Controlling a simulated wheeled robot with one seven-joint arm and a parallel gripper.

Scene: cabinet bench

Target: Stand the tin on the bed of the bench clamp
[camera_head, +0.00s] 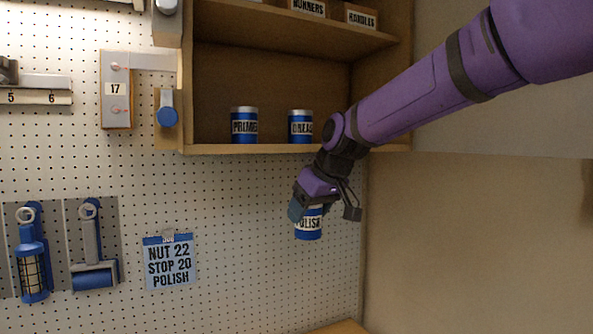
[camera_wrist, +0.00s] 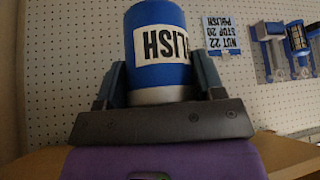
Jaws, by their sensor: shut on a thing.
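The tin (camera_head: 309,223) is blue with a white label that reads POLISH in part. My gripper (camera_head: 310,207) is shut on it and holds it in the air below the cabinet shelf, in front of the pegboard. In the wrist view the tin (camera_wrist: 158,50) sits between the two dark fingers, its label upside down in the picture. The bench clamp's bed is not clearly seen in either view. A stop-and-nut fixture marked 17 (camera_head: 116,89) is on the pegboard at the upper left.
A card (camera_head: 170,262) reads NUT 22, STOP 20, POLISH. A lamp (camera_head: 32,258) and a roller (camera_head: 93,262) hang at the left. A wooden edge (camera_head: 340,328) shows at the bottom.

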